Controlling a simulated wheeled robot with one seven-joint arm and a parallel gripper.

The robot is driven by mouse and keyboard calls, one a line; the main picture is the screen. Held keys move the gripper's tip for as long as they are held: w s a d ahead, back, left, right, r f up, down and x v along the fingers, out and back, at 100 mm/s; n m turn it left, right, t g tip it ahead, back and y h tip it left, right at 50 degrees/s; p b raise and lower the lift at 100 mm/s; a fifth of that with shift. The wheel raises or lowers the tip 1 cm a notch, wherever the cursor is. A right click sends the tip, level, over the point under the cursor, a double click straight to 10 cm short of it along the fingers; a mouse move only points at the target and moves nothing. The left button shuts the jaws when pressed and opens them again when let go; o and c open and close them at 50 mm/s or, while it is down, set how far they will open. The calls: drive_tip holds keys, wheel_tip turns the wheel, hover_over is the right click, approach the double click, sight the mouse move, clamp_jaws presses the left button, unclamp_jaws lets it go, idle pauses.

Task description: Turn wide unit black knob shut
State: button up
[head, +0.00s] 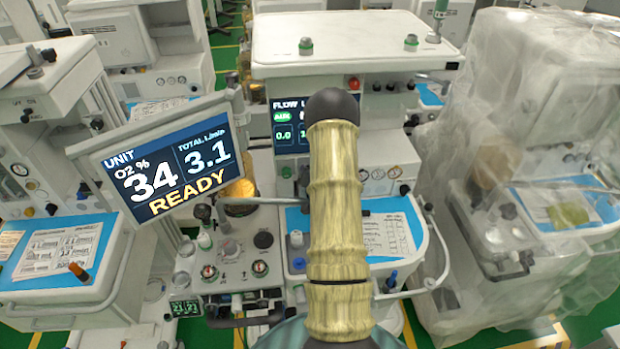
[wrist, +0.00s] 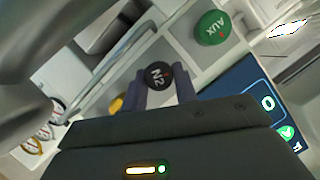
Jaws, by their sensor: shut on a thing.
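The black knob (wrist: 157,74), marked N2 with a small red mark near its edge, shows in the middle of the wrist view. My gripper (wrist: 163,88) has its two dark fingers on either side of the knob, shut on it. In the head view the wide unit (head: 345,42) with its broad white top stands in the centre. There my own arm covers the unit's middle, so the knob and my gripper are hidden.
A green AUX knob (wrist: 211,28) and a yellow knob (wrist: 116,104) sit close to the black one. A tilted monitor (head: 165,160) reading READY stands at the left. A plastic-draped cart (head: 530,130) stands at the right.

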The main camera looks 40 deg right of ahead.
drive_tip(key=shift+s+f+m+b, duration=0.1)
drive_tip(key=shift+f+m+b, duration=0.05)
drive_tip(key=shift+m+b, duration=0.25)
drive_tip(key=o, duration=1)
drive_tip(key=v, duration=1.7)
drive_tip(key=shift+s+d+b, duration=0.2)
drive_tip(key=shift+s+b, duration=0.1)
